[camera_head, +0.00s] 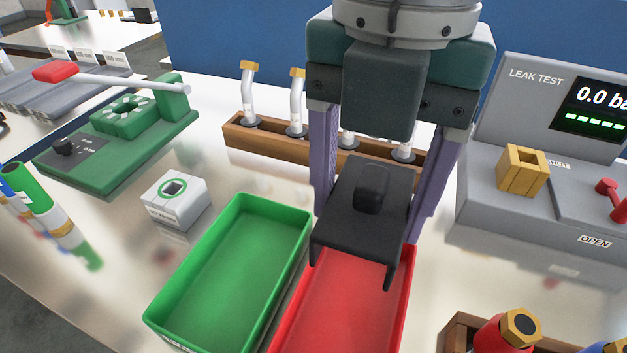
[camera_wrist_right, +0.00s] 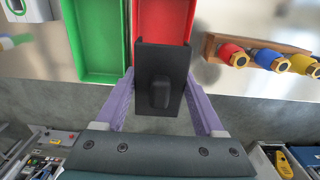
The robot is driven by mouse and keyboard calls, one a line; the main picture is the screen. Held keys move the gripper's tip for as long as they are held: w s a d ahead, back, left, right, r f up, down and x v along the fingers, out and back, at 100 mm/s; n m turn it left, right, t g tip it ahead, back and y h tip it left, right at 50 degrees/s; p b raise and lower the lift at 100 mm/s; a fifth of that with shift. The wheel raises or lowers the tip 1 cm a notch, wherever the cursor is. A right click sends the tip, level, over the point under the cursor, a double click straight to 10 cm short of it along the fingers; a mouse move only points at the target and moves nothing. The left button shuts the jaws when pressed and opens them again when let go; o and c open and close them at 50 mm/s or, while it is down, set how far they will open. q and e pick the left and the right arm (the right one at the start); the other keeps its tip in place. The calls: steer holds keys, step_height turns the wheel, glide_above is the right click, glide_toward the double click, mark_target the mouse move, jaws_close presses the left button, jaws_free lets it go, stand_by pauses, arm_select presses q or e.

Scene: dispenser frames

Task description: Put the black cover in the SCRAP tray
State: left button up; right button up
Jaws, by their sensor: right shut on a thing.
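The black cover (camera_head: 340,229) is a black shell with a raised knob on top. My right gripper (camera_head: 375,205) is shut on it, with a purple finger on each side. The cover is over the far end of the red tray (camera_head: 350,300) and hides that end. In the right wrist view the cover (camera_wrist_right: 160,75) sits between the fingers of my right gripper (camera_wrist_right: 165,100), with the red tray (camera_wrist_right: 160,18) beyond it. I cannot tell how high the cover is above the tray. No SCRAP label is readable. My left gripper is not in view.
A green tray (camera_head: 215,315) lies left of the red tray. A wooden rack (camera_head: 262,140) with metal tubes stands behind. A leak test machine (camera_head: 510,215) is at right, and a wooden holder (camera_head: 455,335) with coloured, brass-ended parts is at front right. A white box (camera_head: 174,200) stands left.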

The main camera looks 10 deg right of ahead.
steer(key=b, duration=0.1)
glide_above(346, 317)
step_height(346, 317, down, 14)
steer(key=shift+r, duration=0.15)
step_height(346, 317, down, 4)
steer(key=shift+r+b, duration=0.1)
steer(key=shift+b, duration=0.5)
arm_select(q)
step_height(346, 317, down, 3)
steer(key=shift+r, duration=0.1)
arm_select(e)
steer(key=shift+f, duration=0.2)
steer(key=o, duration=1.4)
steer(key=shift+r, duration=0.55)
arm_select(q)
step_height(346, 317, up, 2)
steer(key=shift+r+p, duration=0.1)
steer(key=shift+p, duration=1.05)
arm_select(e)
step_height(346, 317, up, 11)
steer(key=shift+r, duration=0.2)
